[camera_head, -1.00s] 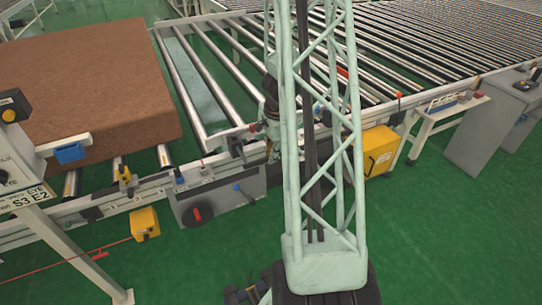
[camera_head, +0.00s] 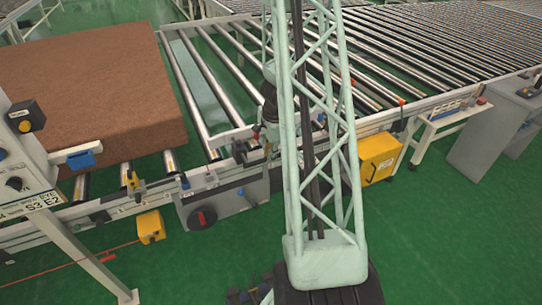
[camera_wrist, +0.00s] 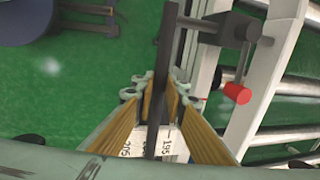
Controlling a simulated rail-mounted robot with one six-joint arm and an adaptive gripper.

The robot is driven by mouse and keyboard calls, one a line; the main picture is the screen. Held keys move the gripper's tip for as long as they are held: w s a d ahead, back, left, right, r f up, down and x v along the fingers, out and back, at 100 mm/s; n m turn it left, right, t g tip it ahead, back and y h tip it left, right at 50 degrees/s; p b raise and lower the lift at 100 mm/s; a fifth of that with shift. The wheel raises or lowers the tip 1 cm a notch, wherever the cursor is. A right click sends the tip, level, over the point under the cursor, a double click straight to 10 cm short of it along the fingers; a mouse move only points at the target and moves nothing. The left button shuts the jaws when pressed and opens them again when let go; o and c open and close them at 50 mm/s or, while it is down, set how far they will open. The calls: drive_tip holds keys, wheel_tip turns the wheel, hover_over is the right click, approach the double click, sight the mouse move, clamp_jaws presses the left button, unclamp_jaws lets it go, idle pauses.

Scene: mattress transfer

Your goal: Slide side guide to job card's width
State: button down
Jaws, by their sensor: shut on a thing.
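In the wrist view, my gripper (camera_wrist: 160,88) is shut around a long dark bar (camera_wrist: 165,50), which passes between its yellow-brown finger pads. The bar looks like part of the side guide. Its upper end joins a grey clamp piece (camera_wrist: 225,28) with a red knob (camera_wrist: 237,92) to the right. Below the fingers, a white scale (camera_wrist: 172,142) shows numbers such as 195 and 205, partly covered by the bar and pads. In the head view, my gripper is at the conveyor's near edge, largely hidden by my lattice mast. I cannot identify the job card.
A brown mattress block (camera_head: 95,90) lies on the conveyor at left. A roller bed (camera_head: 430,45) extends right. A control post (camera_head: 25,170) stands at the left edge. Green floor in front is mostly clear.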

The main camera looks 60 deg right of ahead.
drive_tip(key=shift+w+d, duration=0.1)
drive_tip(key=c, duration=2.6)
unclamp_jaws()
drive_tip(key=shift+r, duration=0.3)
wheel_tip(320, 180, up, 11)
drive_tip(key=s+a, duration=0.1)
drive_tip(key=s, duration=0.1)
drive_tip(key=shift+a, duration=0.15)
drive_tip(key=shift+r, duration=0.1)
